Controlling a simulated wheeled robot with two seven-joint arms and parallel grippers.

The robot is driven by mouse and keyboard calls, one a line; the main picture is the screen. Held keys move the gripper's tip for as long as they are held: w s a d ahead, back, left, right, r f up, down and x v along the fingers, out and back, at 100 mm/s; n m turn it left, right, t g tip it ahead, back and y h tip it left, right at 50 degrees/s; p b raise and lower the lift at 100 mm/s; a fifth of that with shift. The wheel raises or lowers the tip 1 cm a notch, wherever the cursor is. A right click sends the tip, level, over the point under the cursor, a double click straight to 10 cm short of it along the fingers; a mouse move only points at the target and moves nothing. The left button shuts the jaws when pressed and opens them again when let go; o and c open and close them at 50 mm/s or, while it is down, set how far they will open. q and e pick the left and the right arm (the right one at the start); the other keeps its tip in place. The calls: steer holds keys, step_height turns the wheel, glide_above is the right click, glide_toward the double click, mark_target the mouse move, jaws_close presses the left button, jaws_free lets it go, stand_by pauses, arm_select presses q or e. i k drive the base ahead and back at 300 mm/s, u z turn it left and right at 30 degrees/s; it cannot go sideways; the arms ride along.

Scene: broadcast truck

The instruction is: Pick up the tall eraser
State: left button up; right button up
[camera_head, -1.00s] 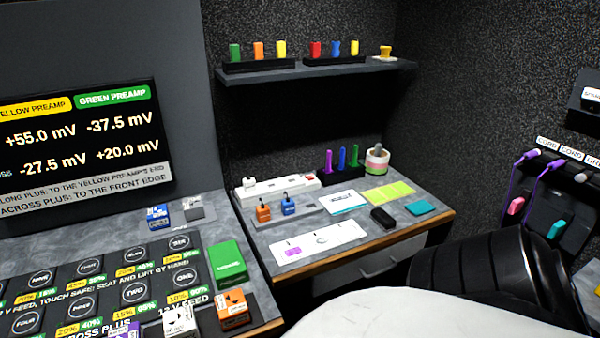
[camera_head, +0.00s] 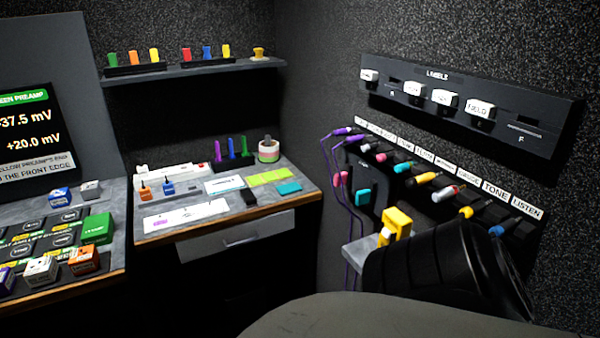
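No object is clearly marked as the tall eraser.
Purple, blue and green markers (camera_head: 231,149), a striped cup (camera_head: 268,152) and a power strip (camera_head: 175,173) stand at the desk's back. A shelf (camera_head: 190,73) with coloured blocks hangs above. Purple cords (camera_head: 347,205) and a labels panel (camera_head: 470,98) are right.

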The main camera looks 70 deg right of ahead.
mark_target(249, 199)
steer(key=k, duration=0.25)
steer(key=z, duration=1.2)
